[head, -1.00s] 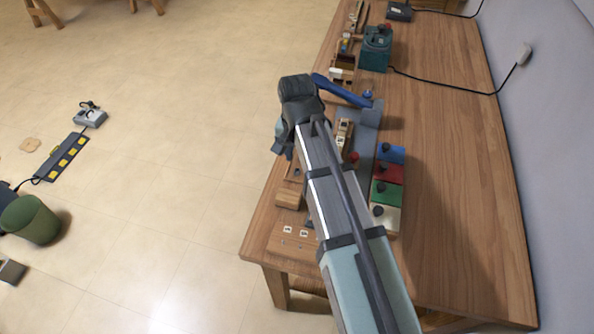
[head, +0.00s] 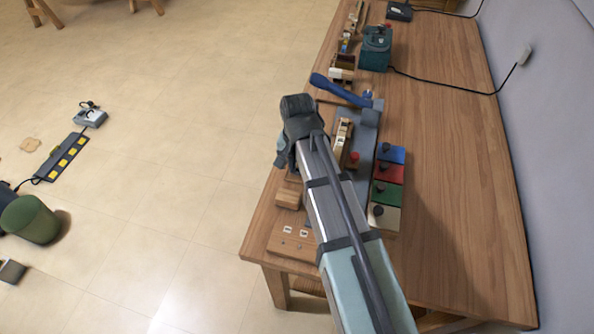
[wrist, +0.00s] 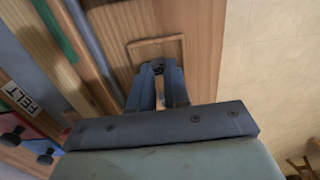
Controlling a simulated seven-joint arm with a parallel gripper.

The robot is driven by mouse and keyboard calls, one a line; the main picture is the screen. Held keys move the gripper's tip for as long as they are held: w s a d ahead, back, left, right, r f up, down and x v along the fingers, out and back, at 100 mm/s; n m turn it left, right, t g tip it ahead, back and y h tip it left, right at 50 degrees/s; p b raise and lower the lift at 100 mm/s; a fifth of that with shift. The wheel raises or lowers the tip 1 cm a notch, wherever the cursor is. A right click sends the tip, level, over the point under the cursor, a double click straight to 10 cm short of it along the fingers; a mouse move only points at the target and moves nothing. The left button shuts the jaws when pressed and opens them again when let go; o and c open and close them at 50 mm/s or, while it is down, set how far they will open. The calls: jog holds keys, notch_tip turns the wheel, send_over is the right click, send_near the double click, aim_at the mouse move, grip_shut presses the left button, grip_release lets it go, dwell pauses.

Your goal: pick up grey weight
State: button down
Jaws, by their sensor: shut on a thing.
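My gripper (wrist: 158,72) is low over the wooden surface in the wrist view, its two fingers close together. A small dark grey thing (wrist: 158,67) shows between the fingertips, and I take it to be the grey weight. The fingers hide most of it, so its shape is unclear. The fingertips are at the near edge of a shallow square outline (wrist: 158,45) in the wood. I cannot tell whether the thing touches the wood. In the head view my own arm hides the fingertips and the weight.
Blue (head: 391,154), red (head: 388,173), green (head: 387,194) and whitish (head: 383,217) blocks with dark knobs stand right of my arm. A blue lever (head: 340,90) and a teal machine (head: 376,50) are farther back. The right part of the table (head: 450,150) is clear.

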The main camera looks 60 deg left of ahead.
aim_at(297, 169)
jog(key=shift+r, duration=0.15)
notch_tip(297, 169, up, 9)
jog(key=w, duration=0.4)
jog(key=w+m, duration=0.1)
jog(key=w, duration=0.3)
jog(key=w+m, duration=0.1)
jog(key=w, duration=0.3)
jog(key=shift+w+a+r, duration=0.2)
jog(key=shift+w+r, duration=0.15)
jog(key=w+a, duration=0.2)
jog(key=w, duration=0.3)
jog(key=shift+w+a+r, duration=0.15)
jog(key=shift+w+a, duration=0.05)
jog(key=shift+a, duration=0.2)
jog(key=a, duration=0.1)
jog(key=w+a+n, duration=0.1)
jog(key=a+n, duration=0.1)
jog(key=shift+w+r, duration=0.1)
jog(key=shift+w, duration=0.2)
